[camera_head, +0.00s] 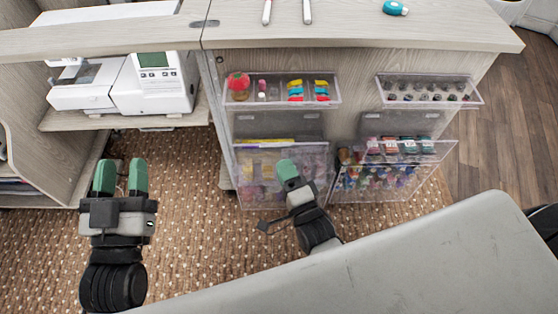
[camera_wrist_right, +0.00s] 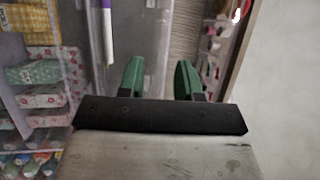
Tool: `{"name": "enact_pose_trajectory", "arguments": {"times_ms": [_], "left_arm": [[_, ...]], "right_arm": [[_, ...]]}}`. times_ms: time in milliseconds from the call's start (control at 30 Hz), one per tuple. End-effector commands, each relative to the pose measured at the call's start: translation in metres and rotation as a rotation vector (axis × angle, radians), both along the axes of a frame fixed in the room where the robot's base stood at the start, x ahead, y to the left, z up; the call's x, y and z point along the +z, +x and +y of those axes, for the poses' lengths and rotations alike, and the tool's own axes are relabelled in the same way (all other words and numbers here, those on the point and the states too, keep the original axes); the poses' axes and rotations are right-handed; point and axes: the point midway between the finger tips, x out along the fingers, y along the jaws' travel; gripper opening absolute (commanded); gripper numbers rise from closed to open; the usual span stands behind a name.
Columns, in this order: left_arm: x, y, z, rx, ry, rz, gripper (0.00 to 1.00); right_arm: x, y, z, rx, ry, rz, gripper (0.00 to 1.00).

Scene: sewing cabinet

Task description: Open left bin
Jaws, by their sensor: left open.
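On the cabinet's side, a clear left bin (camera_head: 256,196) hangs low and holds yellow, purple and other coloured items. My right gripper (camera_head: 287,170) is in front of its right part, pointing toward the cabinet. In the right wrist view, my right gripper's green fingers (camera_wrist_right: 161,77) are apart. A clear bin panel (camera_wrist_right: 152,42) shows behind them, and I cannot tell whether they touch it. Patterned packets (camera_wrist_right: 40,75) show through clear plastic at the left. My left gripper (camera_head: 121,176) is open and empty over the carpet, well left of the bin.
A clear right bin (camera_head: 345,187) hangs beside it. Two clear upper trays (camera_head: 282,104) (camera_head: 428,104) hold spools and small items. A white sewing machine (camera_head: 145,90) stands on a shelf at left. The wooden tabletop (camera_head: 360,30) overhangs the bins. Carpet (camera_head: 190,220) lies open below.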

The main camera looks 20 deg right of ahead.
Motion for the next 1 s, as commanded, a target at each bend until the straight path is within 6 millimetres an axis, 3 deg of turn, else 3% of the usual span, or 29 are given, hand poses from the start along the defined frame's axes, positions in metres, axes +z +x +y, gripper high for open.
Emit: {"name": "enact_pose_trajectory", "arguments": {"times_ms": [233, 600, 833, 1000], "left_arm": [[0.017, -0.007, -0.002, -0.009, -0.043, -0.148, 0.43], [0.021, -0.009, -0.002, -0.011, -0.05, -0.177, 0.43], [0.021, -0.009, -0.002, -0.011, -0.05, -0.176, 0.43], [0.02, -0.009, -0.002, -0.011, -0.05, -0.175, 0.43]], "right_arm": [[0.005, 0.028, 0.003, -0.001, -0.001, -0.001, 0.34], [0.006, 0.033, 0.004, 0.0, -0.001, 0.001, 0.34], [0.006, 0.033, 0.004, 0.0, -0.001, 0.001, 0.0], [0.006, 0.033, 0.004, 0.0, -0.001, 0.001, 0.0]]}}
